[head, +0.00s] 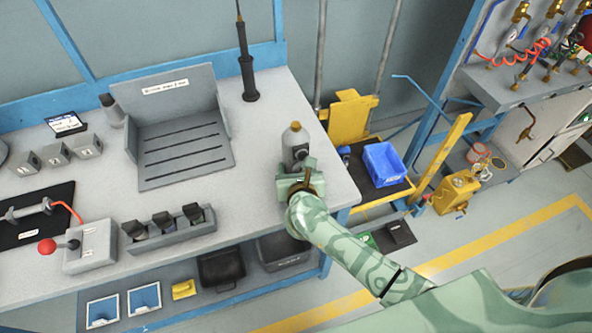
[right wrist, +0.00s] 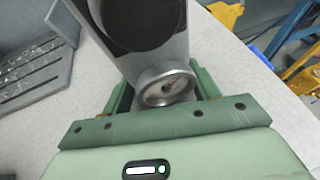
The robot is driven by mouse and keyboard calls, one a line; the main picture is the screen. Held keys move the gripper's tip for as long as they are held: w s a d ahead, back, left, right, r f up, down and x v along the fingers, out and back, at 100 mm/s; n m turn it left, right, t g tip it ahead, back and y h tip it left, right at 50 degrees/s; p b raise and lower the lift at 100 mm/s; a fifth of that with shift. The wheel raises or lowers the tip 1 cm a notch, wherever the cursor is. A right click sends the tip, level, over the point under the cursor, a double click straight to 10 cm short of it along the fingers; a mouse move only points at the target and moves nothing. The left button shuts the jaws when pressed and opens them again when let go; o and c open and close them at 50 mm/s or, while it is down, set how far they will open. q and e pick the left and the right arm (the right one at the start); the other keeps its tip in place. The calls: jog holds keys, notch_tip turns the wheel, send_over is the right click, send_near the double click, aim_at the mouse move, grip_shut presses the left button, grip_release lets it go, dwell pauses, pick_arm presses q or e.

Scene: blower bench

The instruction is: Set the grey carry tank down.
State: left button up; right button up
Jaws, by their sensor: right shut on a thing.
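The grey carry tank (head: 295,141) is a small rounded metal bottle with a dark band, near the right end of the bench (head: 262,135). My right gripper (head: 297,172) is shut on it from the near side. In the right wrist view, the tank (right wrist: 142,30) lies between the fingers of my right gripper (right wrist: 164,86), its round metal end facing the palm. The tank's far side is hidden, and I cannot tell whether its base touches the bench top. My left gripper is not in view.
A grey slotted cradle (head: 186,150) with a labelled back panel stands left of the tank. A black upright wand (head: 247,75) stands behind it. A blue bin (head: 384,163) sits beyond the right edge. Bench top between cradle and tank is clear.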

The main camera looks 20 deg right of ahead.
dwell(0.3)
jog(key=o, duration=1.4)
jog(key=shift+f, duration=0.15)
jog(key=shift+c, duration=0.2)
jog(key=shift+s+r, duration=0.1)
jog(key=shift+r, duration=0.15)
jog(key=p+v, duration=0.3)
jog(key=v, duration=0.8)
jog(key=shift+s, duration=0.4)
